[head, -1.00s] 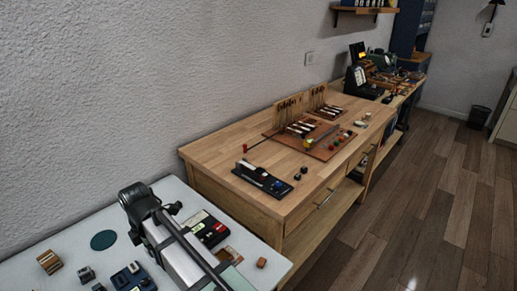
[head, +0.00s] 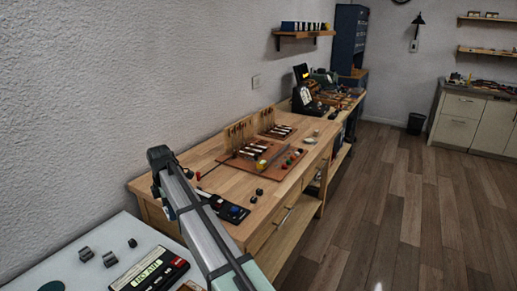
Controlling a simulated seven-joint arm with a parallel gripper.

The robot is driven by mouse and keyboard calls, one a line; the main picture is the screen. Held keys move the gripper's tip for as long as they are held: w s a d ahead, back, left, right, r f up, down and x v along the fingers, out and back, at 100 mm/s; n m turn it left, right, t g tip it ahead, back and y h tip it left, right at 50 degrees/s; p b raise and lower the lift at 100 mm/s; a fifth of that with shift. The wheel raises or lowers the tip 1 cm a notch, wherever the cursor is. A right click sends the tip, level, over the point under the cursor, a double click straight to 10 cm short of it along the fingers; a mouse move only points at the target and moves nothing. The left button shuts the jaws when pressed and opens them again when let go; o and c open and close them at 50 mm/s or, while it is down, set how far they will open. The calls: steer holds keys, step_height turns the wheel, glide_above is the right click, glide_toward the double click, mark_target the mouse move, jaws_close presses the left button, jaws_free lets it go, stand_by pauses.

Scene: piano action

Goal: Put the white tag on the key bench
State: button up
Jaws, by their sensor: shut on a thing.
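My arm rises from the bottom centre in the head view and ends in a dark joint; the gripper's fingers cannot be made out, so what they hold is hidden. I cannot pick out a loose white tag. A wooden bench (head: 228,179) stands along the wall. It carries a reddish-brown board (head: 273,172) with white key-like bars and upright wooden parts. It looks like the key bench, but no label shows this.
A black tray (head: 232,213) lies on the bench's near end. Wooden floor (head: 400,215) is clear at right.

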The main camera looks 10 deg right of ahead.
steer(key=w+r+n, duration=0.2)
steer(key=w+r, duration=0.1)
steer(key=w, duration=0.6)
steer(key=w+r+n, duration=0.3)
steer(key=w, duration=0.7)
steer(key=shift+w+d, duration=0.15)
steer(key=shift+w, duration=0.05)
steer(key=shift+f, duration=5)
steer(key=shift+f, duration=0.2)
steer(key=o, duration=1)
steer(key=shift+r, duration=0.1)
